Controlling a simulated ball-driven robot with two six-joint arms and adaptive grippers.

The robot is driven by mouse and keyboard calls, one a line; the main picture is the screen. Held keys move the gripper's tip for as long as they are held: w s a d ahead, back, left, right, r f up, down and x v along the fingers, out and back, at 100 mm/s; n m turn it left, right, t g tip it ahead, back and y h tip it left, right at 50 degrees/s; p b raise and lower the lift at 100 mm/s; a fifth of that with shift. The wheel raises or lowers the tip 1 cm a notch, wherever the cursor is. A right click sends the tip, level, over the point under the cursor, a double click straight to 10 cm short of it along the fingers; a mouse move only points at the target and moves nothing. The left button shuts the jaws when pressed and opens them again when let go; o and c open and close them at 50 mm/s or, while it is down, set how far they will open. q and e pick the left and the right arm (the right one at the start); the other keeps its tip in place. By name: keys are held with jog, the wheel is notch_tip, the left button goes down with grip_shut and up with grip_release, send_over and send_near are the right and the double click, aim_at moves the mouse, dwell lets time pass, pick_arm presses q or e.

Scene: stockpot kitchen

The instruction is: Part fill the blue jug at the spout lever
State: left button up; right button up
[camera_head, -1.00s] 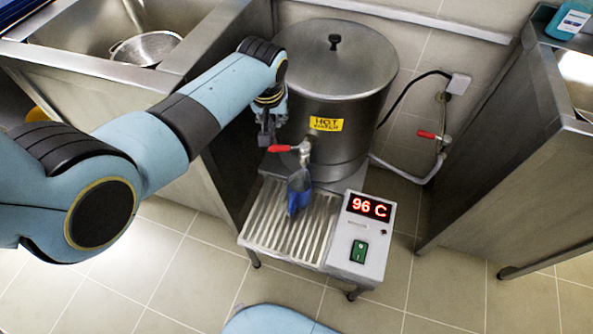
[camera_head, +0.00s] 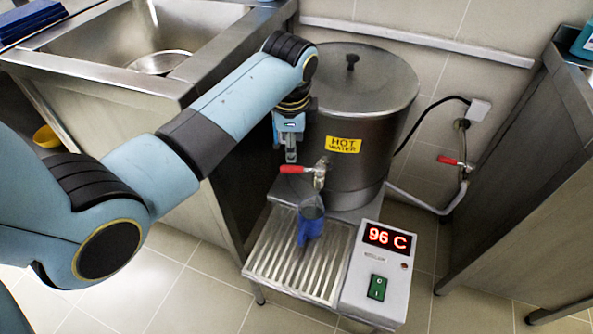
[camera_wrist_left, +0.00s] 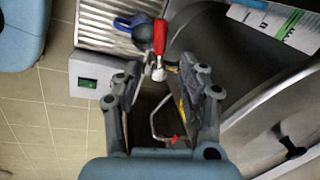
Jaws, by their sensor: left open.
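The blue jug (camera_head: 310,229) stands upright on the ribbed drip tray (camera_head: 285,278), under the spout (camera_head: 319,178) of the steel hot water boiler (camera_head: 362,112). Its contents cannot be made out. The red spout lever (camera_head: 294,169) points left. My left gripper (camera_head: 291,157) is open, pointing down just above and behind the lever. In the left wrist view, the red lever (camera_wrist_left: 160,37) lies beyond and between the spread fingertips (camera_wrist_left: 155,70), with no clear contact. The jug (camera_wrist_left: 139,25) shows partly behind it. My right gripper is not in view.
A control box (camera_head: 375,279) reading 96 C, with a green switch (camera_head: 377,287), adjoins the tray. A sink with a strainer (camera_head: 160,62) stands left, a steel counter (camera_head: 520,170) right. A wall valve with a red handle (camera_head: 449,160) and a black cable lie behind. Tiled floor is open in front.

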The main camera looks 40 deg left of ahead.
aim_at(292, 167)
pick_arm(q)
jog(key=f+b, duration=0.1)
jog(key=f, duration=0.4)
jog(key=w+a+f+b, duration=0.1)
jog(key=f, duration=0.2)
jog(key=shift+w+b, duration=0.1)
jog(key=shift+b, duration=0.2)
jog(key=shift+w+f, duration=0.15)
jog(key=shift+f, duration=0.5)
jog(key=c, duration=0.4)
grip_shut()
